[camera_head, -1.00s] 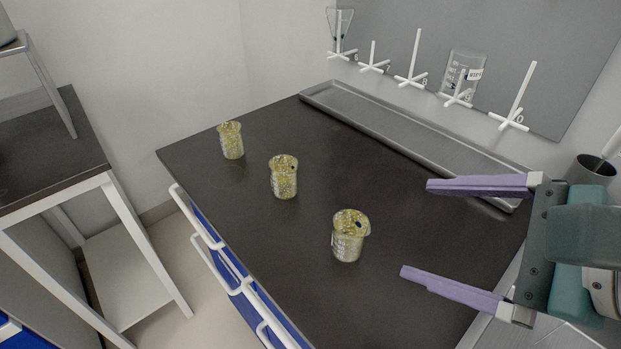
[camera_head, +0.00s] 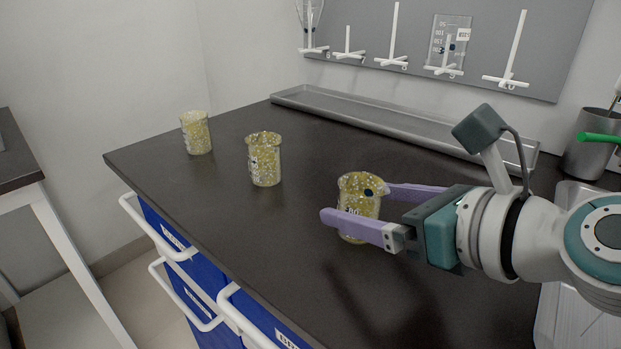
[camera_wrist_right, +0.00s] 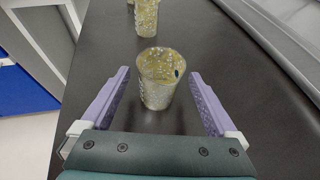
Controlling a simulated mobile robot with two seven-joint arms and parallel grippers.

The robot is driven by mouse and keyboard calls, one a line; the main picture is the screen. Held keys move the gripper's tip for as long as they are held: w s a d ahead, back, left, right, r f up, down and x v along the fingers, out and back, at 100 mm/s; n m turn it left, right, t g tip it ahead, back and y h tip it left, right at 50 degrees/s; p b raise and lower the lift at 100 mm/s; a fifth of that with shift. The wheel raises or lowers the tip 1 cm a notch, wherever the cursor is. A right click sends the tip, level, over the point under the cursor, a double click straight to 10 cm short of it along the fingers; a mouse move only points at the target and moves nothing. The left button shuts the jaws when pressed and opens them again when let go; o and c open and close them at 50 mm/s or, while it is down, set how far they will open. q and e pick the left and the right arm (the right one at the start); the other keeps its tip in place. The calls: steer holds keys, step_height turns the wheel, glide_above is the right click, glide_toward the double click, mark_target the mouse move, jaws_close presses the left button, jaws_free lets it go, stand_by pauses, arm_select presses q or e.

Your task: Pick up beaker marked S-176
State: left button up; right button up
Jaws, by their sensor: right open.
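Three beakers with yellow speckled contents stand upright on the dark bench: one at the far left (camera_head: 196,132), one in the middle (camera_head: 265,160), and one nearest my right arm (camera_head: 358,190). Their markings are too small to read, so I cannot tell which is S-176. My right gripper (camera_head: 355,204) is open, its purple fingers on either side of the nearest beaker. In the right wrist view this beaker (camera_wrist_right: 159,78) stands between the fingertips, with gaps on both sides. The middle beaker (camera_wrist_right: 146,18) is farther off there. My left gripper is not in view.
A long grey metal tray (camera_head: 400,122) runs along the back of the bench below a pegboard (camera_head: 505,40) with white pegs and hanging glassware. A grey cup (camera_head: 588,158) stands at the right. Blue drawers (camera_head: 190,270) with white handles are below the front edge.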

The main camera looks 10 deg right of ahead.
mark_target(346, 200)
steer(key=b+x, duration=0.1)
steer(key=x, duration=0.3)
steer(key=shift+f, duration=0.1)
steer(key=c, duration=1.5)
steer(key=shift+o, duration=0.2)
